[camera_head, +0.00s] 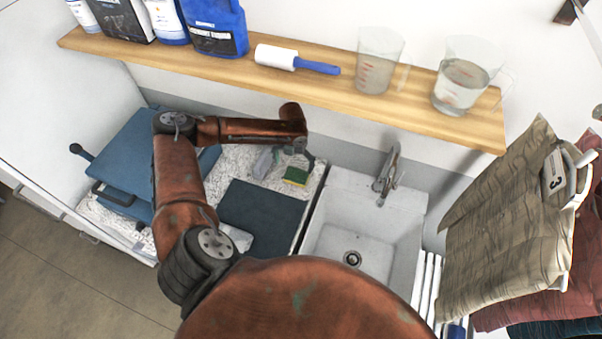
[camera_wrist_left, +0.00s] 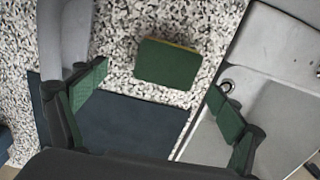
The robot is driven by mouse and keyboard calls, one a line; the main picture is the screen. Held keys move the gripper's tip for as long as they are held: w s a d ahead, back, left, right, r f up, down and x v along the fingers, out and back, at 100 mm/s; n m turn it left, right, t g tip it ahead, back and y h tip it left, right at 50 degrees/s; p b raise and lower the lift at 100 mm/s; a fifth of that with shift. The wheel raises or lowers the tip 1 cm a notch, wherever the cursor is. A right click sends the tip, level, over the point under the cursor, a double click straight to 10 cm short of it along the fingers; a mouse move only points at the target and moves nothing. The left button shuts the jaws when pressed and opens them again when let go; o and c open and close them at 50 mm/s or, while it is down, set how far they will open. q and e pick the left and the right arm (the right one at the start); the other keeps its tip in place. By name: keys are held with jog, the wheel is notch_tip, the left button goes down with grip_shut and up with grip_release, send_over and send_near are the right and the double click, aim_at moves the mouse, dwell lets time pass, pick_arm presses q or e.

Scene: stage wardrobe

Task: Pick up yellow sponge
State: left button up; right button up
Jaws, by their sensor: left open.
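The sponge (camera_head: 296,176) lies on the speckled counter, left of the sink, near its back; it shows a green face with a thin yellow edge. In the left wrist view the sponge (camera_wrist_left: 167,64) lies flat between and beyond the fingertips, untouched. My left gripper (camera_head: 299,156) is just above it in the head view. In the left wrist view my left gripper (camera_wrist_left: 157,94) is open and empty, its green-padded fingers wide apart. My right gripper is in neither view.
A dark mat (camera_head: 262,217) lies on the counter in front of the sponge. A white sink (camera_head: 325,236) with a faucet (camera_head: 386,174) is to the right. A grey object (camera_head: 262,163) lies left of the sponge. A wooden shelf (camera_head: 220,68) with bottles and jugs runs above.

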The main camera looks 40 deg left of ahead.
aim_at(297, 174)
pick_arm(q)
jog(key=shift+d+f, duration=0.2)
jog(key=shift+f, duration=0.15)
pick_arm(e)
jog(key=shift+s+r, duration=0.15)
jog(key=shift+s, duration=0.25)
pick_arm(q)
jog(key=shift+w+d+f+p, duration=0.2)
jog(key=shift+f, duration=0.3)
jog(key=shift+w+d+f+p, duration=0.15)
jog(key=shift+f+p, duration=0.05)
jog(key=shift+f, duration=0.3)
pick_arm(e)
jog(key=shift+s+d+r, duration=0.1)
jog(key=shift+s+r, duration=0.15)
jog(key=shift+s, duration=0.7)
pick_arm(q)
notch_tip(297, 174, down, 3)
jog(key=shift+w+a+f, duration=0.1)
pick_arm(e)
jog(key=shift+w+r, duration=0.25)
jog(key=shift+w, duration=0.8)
pick_arm(q)
jog(key=c, duration=0.9)
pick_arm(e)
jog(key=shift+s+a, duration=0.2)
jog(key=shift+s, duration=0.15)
pick_arm(q)
jog(key=shift+o, duration=0.2)
